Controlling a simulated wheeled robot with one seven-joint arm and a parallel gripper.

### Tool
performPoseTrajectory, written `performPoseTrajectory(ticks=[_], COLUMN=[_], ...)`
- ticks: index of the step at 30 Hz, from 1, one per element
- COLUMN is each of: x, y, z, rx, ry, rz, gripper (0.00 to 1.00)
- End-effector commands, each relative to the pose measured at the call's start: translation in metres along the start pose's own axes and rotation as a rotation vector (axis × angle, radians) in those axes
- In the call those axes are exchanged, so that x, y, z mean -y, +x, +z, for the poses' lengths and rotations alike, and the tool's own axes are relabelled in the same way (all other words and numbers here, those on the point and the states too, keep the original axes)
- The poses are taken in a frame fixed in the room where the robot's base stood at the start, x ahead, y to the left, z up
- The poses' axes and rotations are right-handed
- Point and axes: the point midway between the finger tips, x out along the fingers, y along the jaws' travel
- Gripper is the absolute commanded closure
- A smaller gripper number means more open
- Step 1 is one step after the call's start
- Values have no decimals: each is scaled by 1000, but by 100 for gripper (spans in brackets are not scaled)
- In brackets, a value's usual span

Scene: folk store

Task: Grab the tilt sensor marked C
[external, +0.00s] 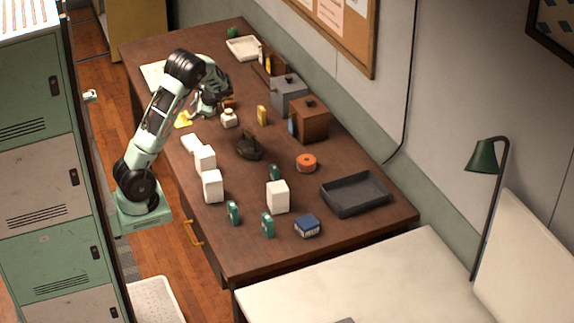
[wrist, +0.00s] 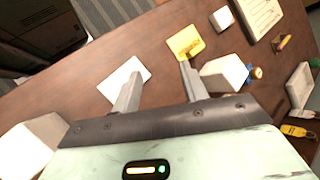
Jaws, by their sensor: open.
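Three small teal upright devices stand on the desk in the external view: one at the front left (external: 233,212), one at the front (external: 267,224) and one behind a white box (external: 274,172). They may be the tilt sensors, but I cannot read any letter on them. None of them can be made out in the wrist view. My gripper (external: 207,108) is over the far left part of the desk, well away from them. In the wrist view my gripper (wrist: 158,88) is open, with nothing between its fingers.
A yellow note (wrist: 185,43) and a white block (wrist: 225,73) lie near my fingers. White boxes (external: 213,186) line the desk's left side. A brown box (external: 310,119), dark lump (external: 249,147), orange roll (external: 306,162) and dark tray (external: 355,194) take up the middle and right.

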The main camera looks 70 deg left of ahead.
Motion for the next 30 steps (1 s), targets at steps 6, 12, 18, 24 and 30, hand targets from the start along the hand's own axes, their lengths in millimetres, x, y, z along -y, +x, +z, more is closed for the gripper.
performPoseTrajectory(ticks=[6, 12, 18, 24, 30], x=[67, 94, 95, 88, 78], y=[-8, -45, -70, -62, -46], z=[-102, -194, -242, -255, -265], rx=[235, 455, 573, 587, 586], ry=[444, 755, 888, 905, 904], rz=[-355, -641, -780, -796, -793], gripper=[56, 56, 56, 56, 56])
